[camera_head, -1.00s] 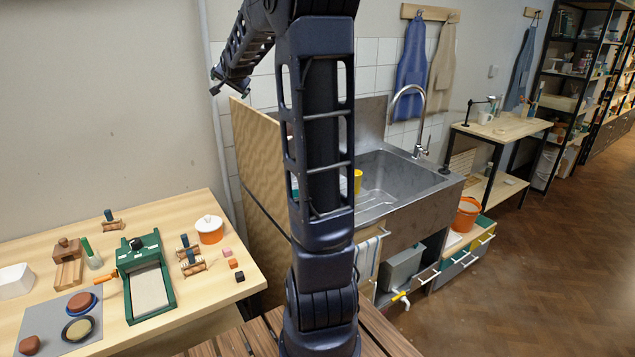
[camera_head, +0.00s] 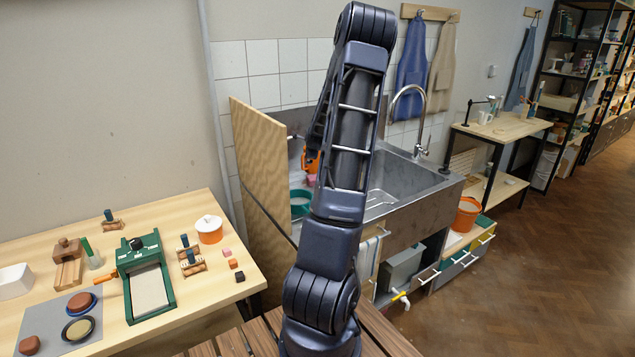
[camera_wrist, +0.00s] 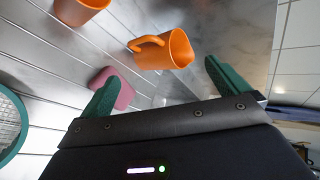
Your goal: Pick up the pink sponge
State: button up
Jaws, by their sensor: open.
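The pink sponge (camera_wrist: 122,88) lies on the grooved metal drainboard in the wrist view. My gripper (camera_wrist: 161,70) is open, with its two green fingers wide apart and nothing between them. The left finger overlaps part of the sponge in the picture; I cannot tell whether they touch. In the head view a small pink patch (camera_head: 311,180), likely the sponge, shows beside my arm, and my gripper is hidden behind the arm.
An orange mug (camera_wrist: 165,50) lies tipped beyond the sponge. Another orange vessel (camera_wrist: 82,10) is at the top edge. A green-rimmed round sieve or bowl (camera_wrist: 17,108) is at the left. A wooden panel (camera_head: 262,165) stands left of the sink (camera_head: 405,185).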

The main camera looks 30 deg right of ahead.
jog(key=s+f+m, duration=0.1)
jog(key=f+m, duration=0.2)
jog(key=f, duration=0.1)
jog(key=s+f+m+t, duration=0.1)
jog(key=s+f+m, duration=0.1)
jog(key=f+m, duration=0.1)
jog(key=s+d+f+m, duration=0.1)
jog(key=s+f+m, duration=0.1)
jog(key=f+m, duration=0.2)
jog(key=shift+s+f+y, duration=0.2)
jog(key=shift+f+y, duration=0.2)
jog(key=m, duration=0.1)
jog(key=s+m, duration=0.1)
jog(key=shift+s+d+f+m+t, duration=0.1)
jog(key=shift+s+f+m+t, duration=0.05)
jog(key=shift+m+t, duration=0.2)
jog(key=shift+s+d+r+m+t+h, duration=0.2)
jog(key=shift+s+r+m+t+h, duration=0.15)
jog(key=shift+m, duration=0.5)
jog(key=shift+f+x, duration=0.2)
jog(key=shift+x, duration=2.5)
jog(key=shift+f+x, duration=0.15)
jog(key=shift+x, duration=2.5)
jog(key=shift+s, duration=0.15)
jog(key=shift+a, duration=0.1)
jog(key=c, duration=0.8)
